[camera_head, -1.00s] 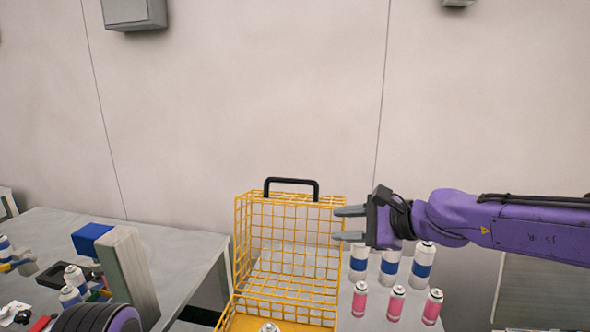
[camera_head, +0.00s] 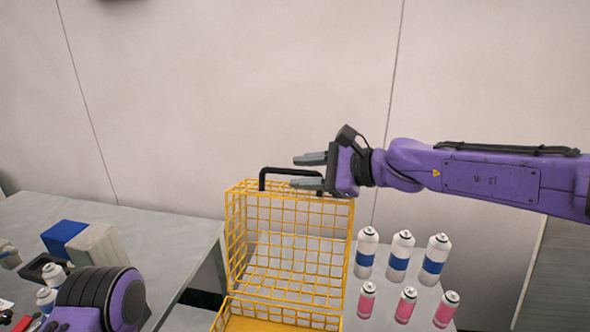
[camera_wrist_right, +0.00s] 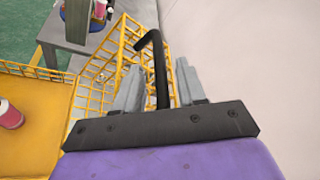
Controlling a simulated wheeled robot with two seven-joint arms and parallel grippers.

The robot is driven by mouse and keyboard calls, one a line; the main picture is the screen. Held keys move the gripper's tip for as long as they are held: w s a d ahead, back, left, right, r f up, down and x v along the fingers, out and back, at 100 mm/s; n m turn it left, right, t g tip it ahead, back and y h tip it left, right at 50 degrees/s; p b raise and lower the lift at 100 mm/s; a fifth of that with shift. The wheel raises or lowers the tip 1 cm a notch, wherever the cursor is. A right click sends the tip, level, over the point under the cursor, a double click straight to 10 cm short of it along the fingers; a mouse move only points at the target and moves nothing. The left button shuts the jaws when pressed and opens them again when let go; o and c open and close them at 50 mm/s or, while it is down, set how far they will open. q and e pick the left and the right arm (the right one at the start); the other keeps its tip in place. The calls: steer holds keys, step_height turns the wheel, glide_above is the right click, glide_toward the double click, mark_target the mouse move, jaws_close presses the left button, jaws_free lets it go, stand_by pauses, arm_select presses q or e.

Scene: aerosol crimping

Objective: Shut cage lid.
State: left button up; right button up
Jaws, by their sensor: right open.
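The yellow wire cage (camera_head: 222,321) stands in the middle of the head view with its wire lid (camera_head: 290,235) raised upright. A black handle (camera_head: 262,178) tops the lid. My right gripper (camera_head: 312,171) is open at the handle, with its fingers pointing left and the handle's right part behind or between them. In the right wrist view the handle (camera_wrist_right: 158,70) runs between the two open fingers (camera_wrist_right: 158,85); I cannot tell if they touch it. Part of the cage base (camera_wrist_right: 40,105) shows there with a pink can in it. My left gripper is not visible.
White cans with blue bands (camera_head: 400,256) and pink cans (camera_head: 405,304) stand on the table right of the cage. A left table (camera_head: 170,235) holds a blue and grey block (camera_head: 85,243) and small items. My left arm shows at lower left. The wall behind is bare.

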steer(key=shift+x, duration=1.15)
steer(key=shift+r, duration=0.1)
jaws_close()
